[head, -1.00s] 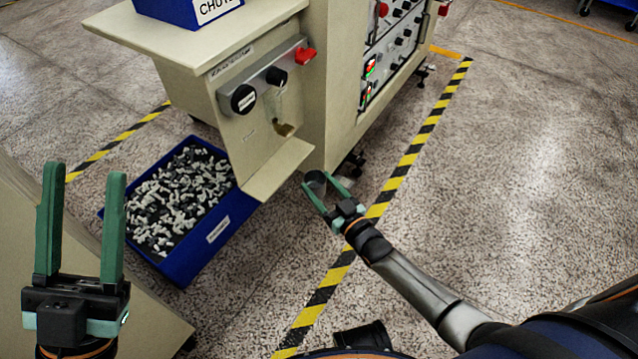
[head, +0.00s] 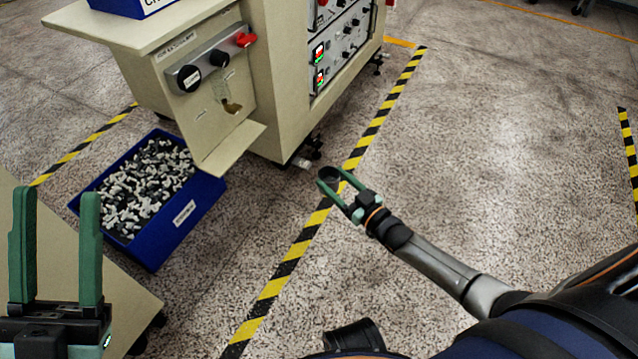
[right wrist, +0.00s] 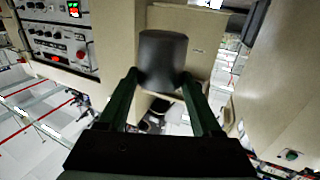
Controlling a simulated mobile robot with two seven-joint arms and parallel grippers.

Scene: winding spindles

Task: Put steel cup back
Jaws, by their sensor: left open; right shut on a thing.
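The steel cup (right wrist: 163,58) is dark grey and sits between the two green fingers of my right gripper (right wrist: 160,90) in the right wrist view. In the head view the cup (head: 328,174) shows as a small dark round shape at the fingertips of my right gripper (head: 334,181). The gripper is shut on it and holds it over the floor near the striped line, apart from the machine. My left gripper (head: 56,245) is open and empty at the lower left, its two green fingers pointing up.
A beige machine (head: 275,100) with a control panel (head: 335,45), knobs and a sloped chute lip (head: 232,150) stands at the upper left. A blue bin (head: 180,225) of small parts is on the floor below. A beige surface (head: 75,265) is near my left gripper. Floor at right is clear.

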